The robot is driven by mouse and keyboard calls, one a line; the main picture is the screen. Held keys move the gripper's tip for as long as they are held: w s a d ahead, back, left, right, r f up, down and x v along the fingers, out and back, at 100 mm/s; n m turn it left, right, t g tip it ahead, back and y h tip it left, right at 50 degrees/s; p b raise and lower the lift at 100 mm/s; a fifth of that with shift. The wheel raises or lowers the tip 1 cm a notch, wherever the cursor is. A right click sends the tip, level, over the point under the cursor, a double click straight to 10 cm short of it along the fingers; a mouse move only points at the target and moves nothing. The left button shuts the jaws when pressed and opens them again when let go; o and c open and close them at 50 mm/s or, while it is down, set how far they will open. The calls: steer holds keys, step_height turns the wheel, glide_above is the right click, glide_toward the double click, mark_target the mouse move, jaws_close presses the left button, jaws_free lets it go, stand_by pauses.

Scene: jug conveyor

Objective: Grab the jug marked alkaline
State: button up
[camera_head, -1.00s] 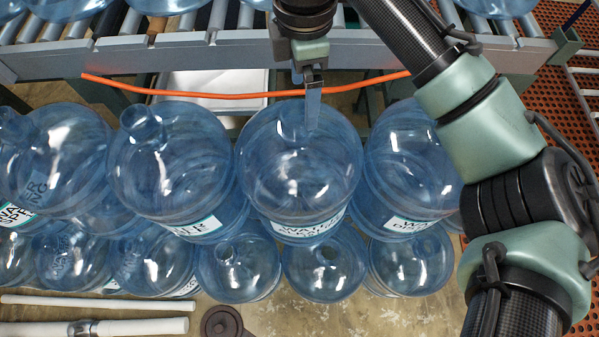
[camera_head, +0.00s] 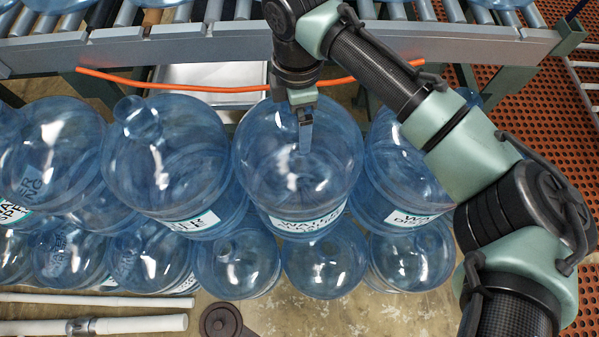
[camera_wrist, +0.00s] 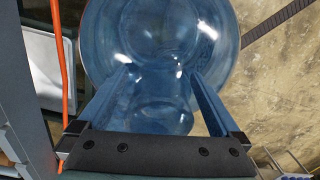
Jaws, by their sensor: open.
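Several blue water jugs stand in rows on the floor. The middle upper jug (camera_head: 273,180) has a white label reading "WATER" with a second line I cannot make out. A left jug (camera_head: 150,180) and a right jug (camera_head: 395,170) carry similar labels. I cannot read "alkaline" on any. My gripper (camera_head: 305,148) hangs over the middle upper jug, pointing down. In the wrist view, my gripper (camera_wrist: 158,78) is open, with its two fingers apart on either side of the jug's neck (camera_wrist: 165,117). I cannot tell whether they touch it.
A roller conveyor (camera_head: 200,45) with a grey side rail runs along the back, with an orange strip (camera_head: 180,88) in front. White pipes (camera_head: 110,325) lie at lower left. An orange perforated mat (camera_head: 525,90) covers the right. Jugs crowd closely around the middle one.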

jaws_close()
steer(key=shift+r, duration=0.1)
stand_by(0.5)
